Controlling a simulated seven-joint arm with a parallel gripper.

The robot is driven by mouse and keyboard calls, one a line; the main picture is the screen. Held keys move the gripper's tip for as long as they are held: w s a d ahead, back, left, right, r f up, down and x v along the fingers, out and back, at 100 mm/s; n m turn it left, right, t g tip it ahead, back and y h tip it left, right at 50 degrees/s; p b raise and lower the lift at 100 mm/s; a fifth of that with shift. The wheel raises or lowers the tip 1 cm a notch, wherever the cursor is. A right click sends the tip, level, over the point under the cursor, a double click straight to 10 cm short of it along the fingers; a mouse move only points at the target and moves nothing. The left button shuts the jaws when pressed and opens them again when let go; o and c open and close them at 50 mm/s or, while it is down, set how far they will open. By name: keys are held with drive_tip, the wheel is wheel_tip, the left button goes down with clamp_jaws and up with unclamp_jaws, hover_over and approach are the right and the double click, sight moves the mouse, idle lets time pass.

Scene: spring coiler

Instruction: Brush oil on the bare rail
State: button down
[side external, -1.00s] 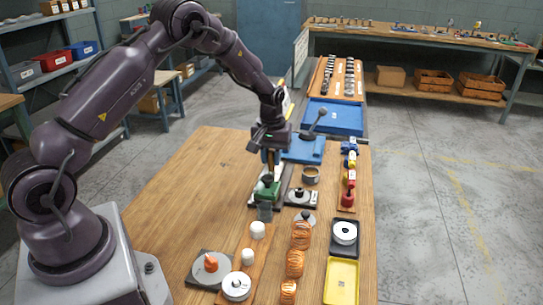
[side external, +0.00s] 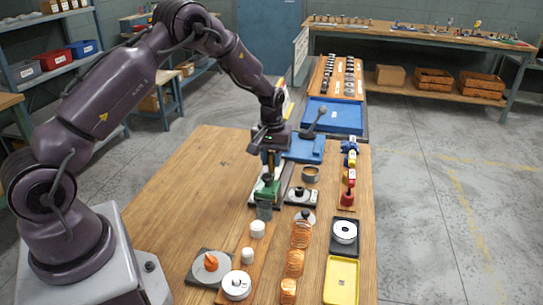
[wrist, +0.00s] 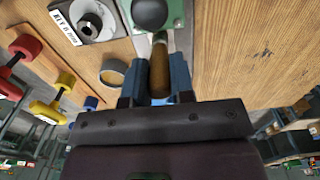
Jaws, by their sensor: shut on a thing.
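My gripper (side external: 270,158) points down over the green carriage (side external: 266,190) near the middle of the bench. It is shut on the brown wooden handle of a brush (wrist: 160,68), between both fingers in the wrist view. The brush's bristles are hidden behind the dark ball knob (wrist: 150,12) on the green carriage. A grey metal strip, apparently the rail (wrist: 183,42), runs from under the carriage beside the handle. I cannot tell whether the brush touches the rail. A grey translucent cup (side external: 264,210) stands just in front of the carriage.
A round tin (side external: 310,174) and a black-knobbed fixture (side external: 300,196) stand close on the right. Copper coils (side external: 295,262), white cylinders (side external: 257,229) and a yellow tray (side external: 341,281) lie nearer the front.

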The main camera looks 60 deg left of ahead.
drive_tip(key=shift+w+a, duration=0.1)
drive_tip(key=shift+w+a, duration=3.6)
drive_tip(key=shift+s+d, duration=2.55)
drive_tip(key=shift+s+d, duration=1.2)
drive_tip(key=shift+s, duration=0.05)
drive_tip(key=shift+w+a, duration=2.55)
drive_tip(key=shift+a, duration=0.05)
drive_tip(key=shift+w, duration=0.1)
